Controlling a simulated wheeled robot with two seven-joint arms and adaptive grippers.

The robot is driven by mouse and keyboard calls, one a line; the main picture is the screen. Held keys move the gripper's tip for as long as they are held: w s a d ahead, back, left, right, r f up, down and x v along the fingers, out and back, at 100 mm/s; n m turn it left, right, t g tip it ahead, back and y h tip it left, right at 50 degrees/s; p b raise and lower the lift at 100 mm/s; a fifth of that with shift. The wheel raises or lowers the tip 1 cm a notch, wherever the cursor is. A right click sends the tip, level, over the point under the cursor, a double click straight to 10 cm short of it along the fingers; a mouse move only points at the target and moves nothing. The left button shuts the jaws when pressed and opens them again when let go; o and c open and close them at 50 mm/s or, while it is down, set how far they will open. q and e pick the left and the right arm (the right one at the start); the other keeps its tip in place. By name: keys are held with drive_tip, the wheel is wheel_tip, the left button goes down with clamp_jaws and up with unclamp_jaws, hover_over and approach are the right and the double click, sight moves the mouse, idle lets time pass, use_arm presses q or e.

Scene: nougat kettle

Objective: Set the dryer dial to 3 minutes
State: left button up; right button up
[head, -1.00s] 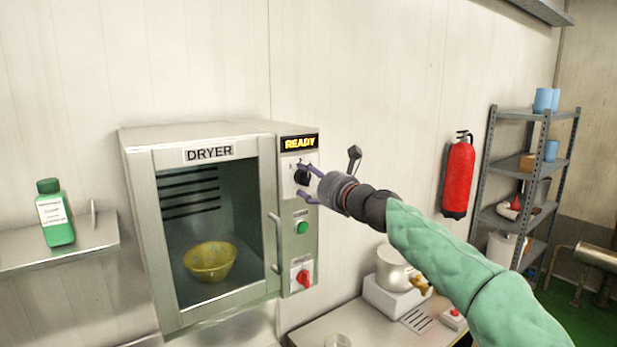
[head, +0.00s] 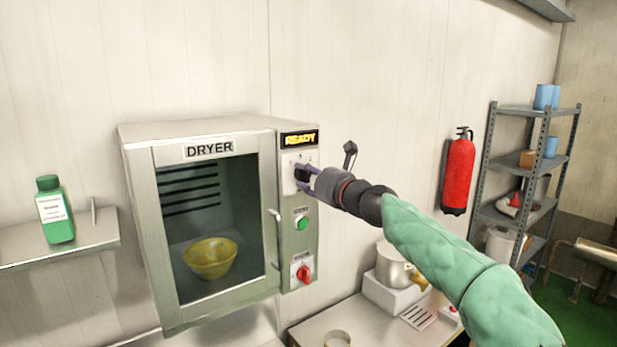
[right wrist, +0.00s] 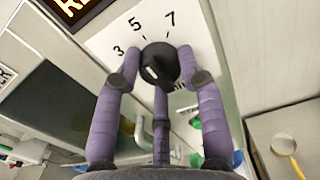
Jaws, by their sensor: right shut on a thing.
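The dryer (head: 217,223) has a control panel on its right side with a lit READY display (head: 300,139). The black dial (right wrist: 160,64) sits below the display, with printed numbers 3, 5 and 7 around its top. A pale mark shows on the dial's lower left; I cannot tell for sure which number the dial points to. My right gripper (head: 303,180), also in the right wrist view (right wrist: 160,80), is shut on the dial, its purple fingers around it. My left gripper is not in view.
Below the dial are a green button (head: 302,223) and a red switch (head: 303,274). The dryer's door handle (head: 276,240) stands just left of the panel. A yellow bowl (head: 210,260) is inside the dryer. A pot (head: 394,266) stands lower right.

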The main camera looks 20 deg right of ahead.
drive_tip(key=n+b, duration=0.1)
drive_tip(key=n, duration=0.3)
drive_tip(key=shift+f, duration=0.15)
drive_tip(key=shift+a+n+b, duration=0.1)
drive_tip(key=shift+n+b, duration=0.45)
drive_tip(key=shift+n, duration=1.75)
drive_tip(key=shift+w, duration=0.1)
drive_tip(key=o, duration=1)
drive_tip(key=shift+o, duration=0.8)
drive_tip(key=shift+w, duration=0.1)
